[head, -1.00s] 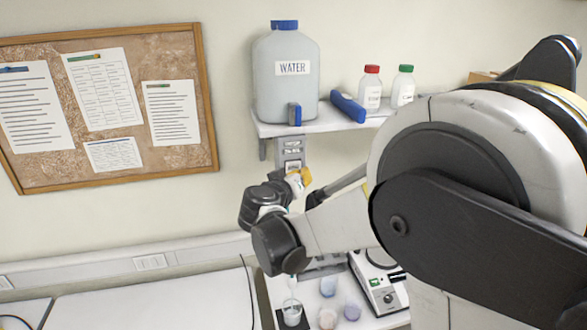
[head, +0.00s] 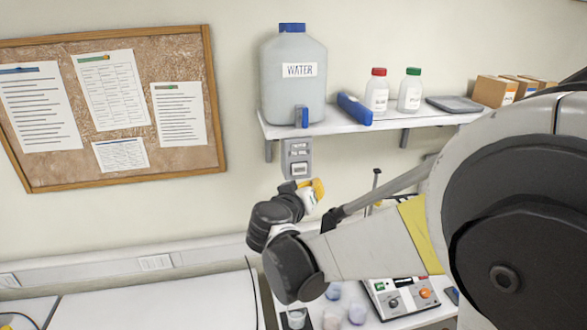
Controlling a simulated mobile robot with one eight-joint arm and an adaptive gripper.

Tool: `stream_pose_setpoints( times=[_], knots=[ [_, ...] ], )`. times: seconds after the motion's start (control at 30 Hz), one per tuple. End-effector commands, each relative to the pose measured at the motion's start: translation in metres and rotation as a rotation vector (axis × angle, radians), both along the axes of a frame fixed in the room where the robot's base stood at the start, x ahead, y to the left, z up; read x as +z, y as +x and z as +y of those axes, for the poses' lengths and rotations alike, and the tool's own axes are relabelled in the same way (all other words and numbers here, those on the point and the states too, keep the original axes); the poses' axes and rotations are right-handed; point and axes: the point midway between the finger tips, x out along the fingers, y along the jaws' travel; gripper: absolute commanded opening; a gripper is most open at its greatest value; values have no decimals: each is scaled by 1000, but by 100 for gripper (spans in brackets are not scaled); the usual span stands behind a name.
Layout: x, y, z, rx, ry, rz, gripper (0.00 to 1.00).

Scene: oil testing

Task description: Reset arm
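My arm fills the right side of the head view, and its dark wrist joints (head: 275,215) hang in front of the wall below the shelf. A small yellow and white part (head: 311,193) shows at the arm's far end. I cannot make out any gripper fingers there, so whether my gripper is open or shut is not clear. No held object can be made out.
A shelf (head: 350,126) holds a water jug (head: 293,90), a blue object (head: 354,108), red-capped (head: 377,92) and green-capped (head: 411,90) bottles and boxes. Below, a hotplate-like device (head: 400,298) and small cups stand partly behind my arm. The left bench (head: 160,303) is mostly clear.

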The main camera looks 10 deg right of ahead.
Motion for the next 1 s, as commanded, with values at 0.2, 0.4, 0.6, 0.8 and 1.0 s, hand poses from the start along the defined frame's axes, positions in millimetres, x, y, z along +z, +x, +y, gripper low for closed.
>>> stream_pose_setpoints(
  times=[0.2, 0.4, 0.6, 0.8, 1.0],
  knots=[
    [-6, -3, -2, -1, 5, 9, 0],
    [-70, -38, -24, -8, 72, 123, 0],
    [-166, -104, -41, 22, 195, 297, 0],
    [-261, -172, -37, 96, 329, 432, 0],
    [-352, -234, -17, 202, 463, 517, 0]
  ],
)
